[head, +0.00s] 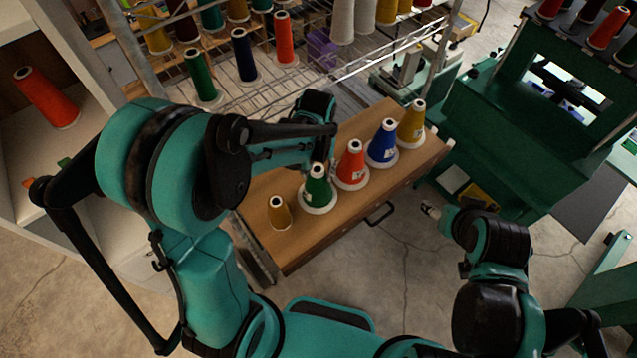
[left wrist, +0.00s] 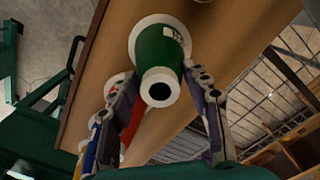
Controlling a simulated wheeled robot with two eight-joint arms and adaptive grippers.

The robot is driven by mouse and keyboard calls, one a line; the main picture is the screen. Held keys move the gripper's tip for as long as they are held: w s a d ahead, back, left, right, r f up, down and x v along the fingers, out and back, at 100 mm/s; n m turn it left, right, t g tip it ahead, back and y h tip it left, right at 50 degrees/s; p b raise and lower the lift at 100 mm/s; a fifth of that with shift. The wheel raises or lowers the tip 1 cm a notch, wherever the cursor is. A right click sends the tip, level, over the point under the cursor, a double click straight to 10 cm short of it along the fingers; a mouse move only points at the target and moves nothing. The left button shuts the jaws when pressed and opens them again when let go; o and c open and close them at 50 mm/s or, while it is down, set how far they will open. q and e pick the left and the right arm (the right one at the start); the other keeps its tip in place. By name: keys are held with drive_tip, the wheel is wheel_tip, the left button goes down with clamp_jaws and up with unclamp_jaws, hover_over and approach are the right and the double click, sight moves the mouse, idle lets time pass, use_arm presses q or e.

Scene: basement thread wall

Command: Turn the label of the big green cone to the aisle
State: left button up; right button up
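The big green cone (head: 318,190) stands upright on a white base on the wooden cart top (head: 280,250), between a small mustard cone and a red cone. In the left wrist view the green cone (left wrist: 158,50) shows its open top, with a small white label on its upper right side. My left gripper (left wrist: 160,70) is open, with one finger on each side of the green cone. Whether the fingers touch it is unclear. In the head view its fingers are mostly hidden behind my arm. My right gripper (head: 431,209) is beside the cart's right side, its opening too small to judge.
The small mustard cone (head: 279,213), red cone (head: 351,165), blue cone (head: 382,143) and yellow cone (head: 411,125) line the cart top. A wire rack (head: 330,75) with several cones stands behind. A green machine bench (head: 500,140) is at right. Floor is clear in front.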

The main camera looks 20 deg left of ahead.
use_arm(q)
drive_tip(key=shift+r, duration=0.2)
idle(0.3)
drive_tip(key=n+b, duration=0.1)
drive_tip(key=n, duration=0.3)
drive_tip(key=shift+f+n, duration=0.1)
drive_tip(key=shift+n, duration=0.3)
drive_tip(key=n+b, duration=0.1)
drive_tip(key=n, duration=0.3)
drive_tip(key=shift+n, duration=0.3)
drive_tip(key=n+b, duration=0.1)
drive_tip(key=n, duration=1)
drive_tip(key=shift+f+b, duration=0.1)
drive_tip(key=shift+b, duration=0.4)
